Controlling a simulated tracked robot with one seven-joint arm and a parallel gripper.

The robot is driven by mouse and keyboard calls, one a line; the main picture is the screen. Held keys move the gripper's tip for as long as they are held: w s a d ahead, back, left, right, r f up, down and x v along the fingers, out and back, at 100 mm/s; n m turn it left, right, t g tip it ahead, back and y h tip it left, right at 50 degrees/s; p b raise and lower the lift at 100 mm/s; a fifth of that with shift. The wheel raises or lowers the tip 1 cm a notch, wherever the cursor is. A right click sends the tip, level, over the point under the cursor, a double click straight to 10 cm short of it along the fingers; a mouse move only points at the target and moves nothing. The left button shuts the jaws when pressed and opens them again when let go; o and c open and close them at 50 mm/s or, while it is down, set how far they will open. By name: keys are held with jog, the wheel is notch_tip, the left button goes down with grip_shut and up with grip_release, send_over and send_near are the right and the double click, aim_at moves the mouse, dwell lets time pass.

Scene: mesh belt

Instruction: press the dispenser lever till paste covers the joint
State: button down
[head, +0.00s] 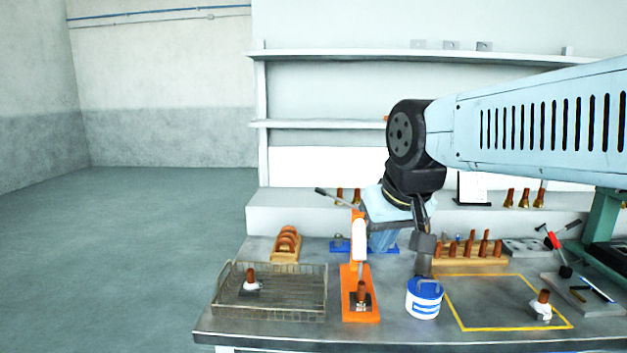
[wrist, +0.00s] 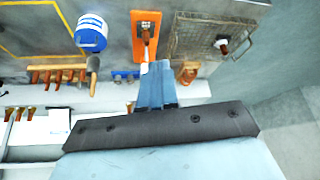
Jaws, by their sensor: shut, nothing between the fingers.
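The orange dispenser (head: 350,308) stands on the table, with a white and orange upright above its base. A thin lever with a black handle (head: 326,194) appears to run up and left from its top. A copper-coloured joint (head: 361,290) stands upright on the base, and it also shows in the wrist view (wrist: 146,32). I see no clear paste on it. My gripper (head: 382,243) is shut and empty, behind and right of the dispenser in the head view. In the wrist view its blue fingertips (wrist: 157,66) are close beside the dispenser's white part; contact cannot be told.
A wire mesh tray (head: 225,306) holding a copper piece is at left. A blue-white pot (head: 424,298) stands right of the dispenser. A yellow outlined area (head: 478,328) is mostly clear, with one copper piece (head: 543,298). A wooden rack (head: 470,262) stands behind.

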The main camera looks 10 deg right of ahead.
jog(key=w+r+m, duration=0.1)
jog(key=w+r, duration=0.3)
jog(key=w, duration=0.6)
jog(key=w+d+r+m+g, duration=0.1)
jog(key=w+r, duration=0.4)
jog(key=w, duration=0.5)
jog(key=w+d+r+m, duration=0.1)
jog(key=w+r, duration=0.3)
jog(key=w, duration=0.7)
jog(key=shift+r+g+y, duration=0.25)
jog(key=shift+g+y, duration=0.05)
jog(key=shift+g, duration=0.1)
send_over(320, 189)
jog(key=s+d, duration=0.1)
jog(key=s, duration=0.1)
notch_tip(320, 189, down, 12)
jog(key=shift+w+r, duration=0.15)
jog(key=shift+r, duration=0.1)
jog(key=shift+w+a+f, duration=0.1)
jog(key=shift+a+f, duration=0.1)
jog(key=shift+f, duration=0.25)
jog(key=shift+w+a+f, duration=0.1)
jog(key=shift+a+f, duration=0.05)
jog(key=shift+f, duration=0.25)
